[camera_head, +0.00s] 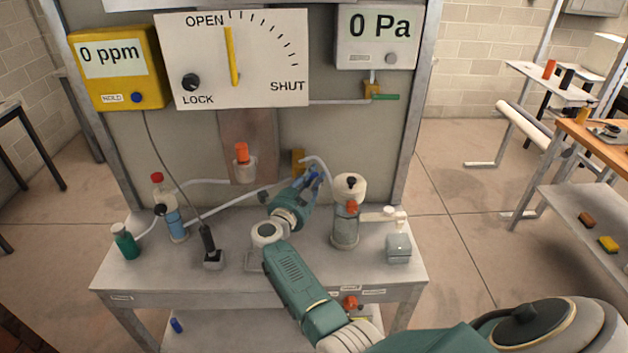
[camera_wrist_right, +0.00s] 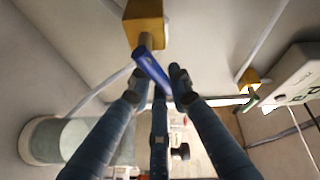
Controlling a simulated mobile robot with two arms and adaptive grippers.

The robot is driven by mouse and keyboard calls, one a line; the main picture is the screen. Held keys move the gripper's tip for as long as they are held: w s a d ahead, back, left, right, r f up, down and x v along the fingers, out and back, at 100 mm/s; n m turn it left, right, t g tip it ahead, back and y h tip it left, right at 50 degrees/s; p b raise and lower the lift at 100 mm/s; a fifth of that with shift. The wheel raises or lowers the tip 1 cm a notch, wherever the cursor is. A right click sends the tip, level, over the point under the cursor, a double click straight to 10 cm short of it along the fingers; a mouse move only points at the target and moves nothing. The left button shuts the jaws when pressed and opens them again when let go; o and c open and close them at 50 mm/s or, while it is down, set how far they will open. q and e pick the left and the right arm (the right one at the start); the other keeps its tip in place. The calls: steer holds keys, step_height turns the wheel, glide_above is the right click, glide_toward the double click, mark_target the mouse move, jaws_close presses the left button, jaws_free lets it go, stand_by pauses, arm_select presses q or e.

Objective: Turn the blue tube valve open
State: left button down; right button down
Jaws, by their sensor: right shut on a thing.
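The blue tube valve has a yellow block-shaped body (camera_head: 298,160) on the back panel, behind the bench. In the right wrist view the yellow body (camera_wrist_right: 144,22) is at top centre, with the blue handle (camera_wrist_right: 150,68) slanting down from it between my fingers. My right gripper (camera_head: 312,182) reaches up to the valve in the head view. In the wrist view the right gripper (camera_wrist_right: 160,84) is shut on the blue handle near its lower end. The fingers partly hide the handle in the head view. My left gripper is not in view.
A dial board (camera_head: 270,90) above has a yellow pointer near OPEN. A grey-green cylinder (camera_head: 345,228) stands right of my gripper, close to the arm. A black joystick (camera_head: 208,242) and a green bottle (camera_head: 125,242) are at left. A green-handled valve (camera_head: 384,97) sits at upper right.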

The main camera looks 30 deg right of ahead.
mark_target(301, 168)
steer(key=n, duration=0.1)
steer(key=n+h, duration=0.1)
steer(key=shift+w+a+r+n+t, duration=0.1)
steer(key=shift+a+r+n+t, duration=0.1)
steer(key=shift+r+n+t, duration=0.2)
steer(key=n, duration=0.1)
steer(key=n+t, duration=0.1)
steer(key=r+n+h+b, duration=0.1)
steer(key=shift+w+a+r+n, duration=0.1)
steer(key=shift+w+a+n, duration=0.15)
steer(key=shift+a+n, duration=0.15)
steer(key=n, duration=0.1)
steer(key=n+t, duration=0.2)
steer(key=n, duration=0.1)
steer(key=shift+w+a+r, duration=0.3)
steer(key=shift+a+r, duration=0.1)
steer(key=shift+w+a+r+n+t+y+b, duration=0.15)
steer(key=shift+n+t, duration=0.3)
steer(key=shift+n, duration=0.25)
steer(key=shift+a+n+t+y+b, duration=0.1)
steer(key=shift+a+n+t+y, duration=0.1)
steer(key=shift+n+t, duration=0.35)
steer(key=shift+w+a+r+n+t+y+b, duration=0.15)
steer(key=shift+n+t, duration=0.15)
steer(key=shift+n, duration=0.85)
steer(key=c, duration=1.6)
jaws_free()
steer(key=shift+o, duration=0.2)
